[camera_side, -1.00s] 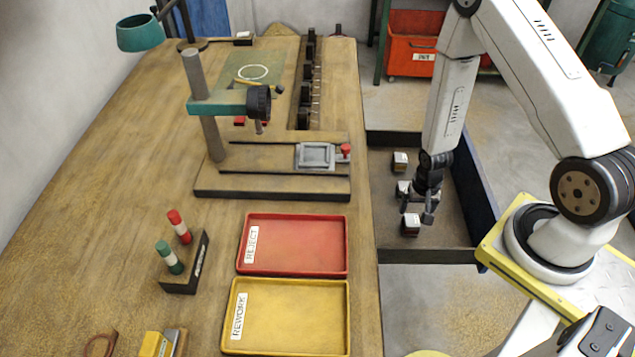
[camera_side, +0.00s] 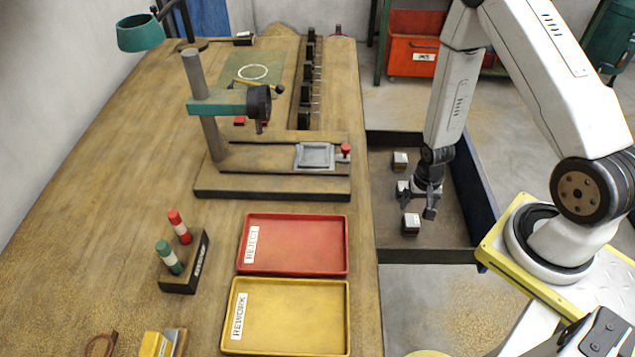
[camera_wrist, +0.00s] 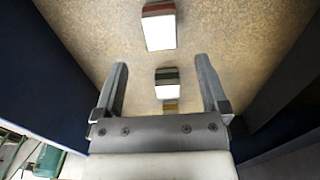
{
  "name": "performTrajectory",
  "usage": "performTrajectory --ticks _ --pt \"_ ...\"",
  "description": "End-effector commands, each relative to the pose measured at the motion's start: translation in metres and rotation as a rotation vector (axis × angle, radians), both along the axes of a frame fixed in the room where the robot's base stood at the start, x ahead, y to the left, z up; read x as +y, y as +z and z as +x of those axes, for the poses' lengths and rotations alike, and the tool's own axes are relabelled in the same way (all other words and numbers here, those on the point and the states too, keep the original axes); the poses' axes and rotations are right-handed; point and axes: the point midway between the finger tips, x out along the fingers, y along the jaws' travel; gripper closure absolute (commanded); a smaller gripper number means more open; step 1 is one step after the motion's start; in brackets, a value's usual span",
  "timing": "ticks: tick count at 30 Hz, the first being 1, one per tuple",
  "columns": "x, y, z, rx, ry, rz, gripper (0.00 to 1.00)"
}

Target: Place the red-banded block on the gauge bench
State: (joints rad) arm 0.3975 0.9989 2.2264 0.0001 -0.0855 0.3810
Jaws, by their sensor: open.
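In the wrist view the red-banded block (camera_wrist: 159,27) lies on the tray floor, its pale face up, beyond my fingertips. A green-banded block (camera_wrist: 167,80) is seen between my fingers. A yellow-banded block (camera_wrist: 170,105) is mostly hidden behind the gripper body. My gripper (camera_wrist: 162,72) is open and empty. In the side view my gripper (camera_side: 420,206) is over the tray, beside the middle block; the nearest block (camera_side: 411,223) is just in front of it. Bands are too small to tell there. A wooden bench (camera_side: 120,170) fills the left; I cannot tell which part is the gauge bench.
The dark tray (camera_side: 440,248) has raised walls, one blue (camera_side: 476,190). On the bench are a column stand (camera_side: 208,130) with a vise (camera_side: 316,156), a red tray (camera_side: 295,245), a yellow tray (camera_side: 290,318) and a rack with two cylinders (camera_side: 185,275). Both coloured trays are empty.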

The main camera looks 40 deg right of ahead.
Motion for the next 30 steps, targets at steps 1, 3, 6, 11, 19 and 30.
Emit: performTrajectory --ticks 1,3,6,11,19,30 --pt "0.001 0.003 0.002 -0.004 0.008 -0.001 0.06" --pt "0.002 0.010 0.006 -0.010 0.026 -0.004 0.06" --pt "0.005 0.024 0.013 -0.021 0.063 -0.008 0.06" --pt "0.015 0.056 0.027 -0.047 0.152 -0.020 0.06" --pt "0.040 0.120 0.043 -0.098 0.333 -0.041 0.06" --pt "0.080 0.198 0.041 -0.166 0.581 -0.068 0.06"
